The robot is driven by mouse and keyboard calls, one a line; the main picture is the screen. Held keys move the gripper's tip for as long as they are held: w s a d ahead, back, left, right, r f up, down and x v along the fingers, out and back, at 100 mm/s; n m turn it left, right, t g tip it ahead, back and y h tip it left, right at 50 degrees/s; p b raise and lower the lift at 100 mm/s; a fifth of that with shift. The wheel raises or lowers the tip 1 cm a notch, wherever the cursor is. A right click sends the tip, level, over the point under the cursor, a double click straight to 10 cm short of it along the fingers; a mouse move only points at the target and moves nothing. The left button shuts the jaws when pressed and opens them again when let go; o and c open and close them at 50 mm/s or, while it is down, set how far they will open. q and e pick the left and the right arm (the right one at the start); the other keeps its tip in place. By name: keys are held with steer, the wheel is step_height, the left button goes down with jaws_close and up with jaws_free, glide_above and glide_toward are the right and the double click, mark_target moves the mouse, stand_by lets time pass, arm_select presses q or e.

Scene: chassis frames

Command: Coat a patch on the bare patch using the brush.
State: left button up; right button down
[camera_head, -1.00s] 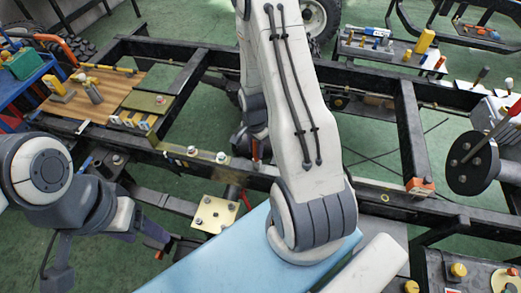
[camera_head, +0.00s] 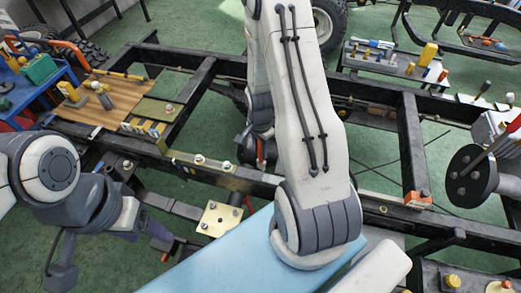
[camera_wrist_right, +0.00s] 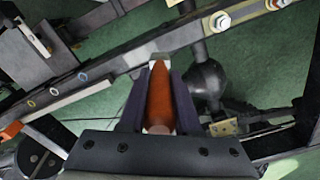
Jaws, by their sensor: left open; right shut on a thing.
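The brush has an orange-red handle (camera_wrist_right: 160,98). In the right wrist view my right gripper (camera_wrist_right: 159,78) is shut on it, a dark finger on each side. Its pale far end overlaps the dark frame rail (camera_wrist_right: 110,75); I cannot tell whether it touches. In the head view the right arm covers most of this gripper, and a small orange-red part shows below it over the rail (camera_head: 262,152). My left gripper (camera_head: 163,242) is open and empty low at the left, beside the chassis.
A brass-coloured plate with bolts (camera_head: 219,218) sits near the rail. A wooden board (camera_head: 95,112) with small parts lies at the left, by a blue cart (camera_head: 50,85). A black disc-shaped part (camera_head: 470,175) stands at the right. Green floor shows between the rails.

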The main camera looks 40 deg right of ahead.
mark_target(260, 161)
steer(key=shift+r+p, duration=1.15)
steer(key=shift+r, duration=0.4)
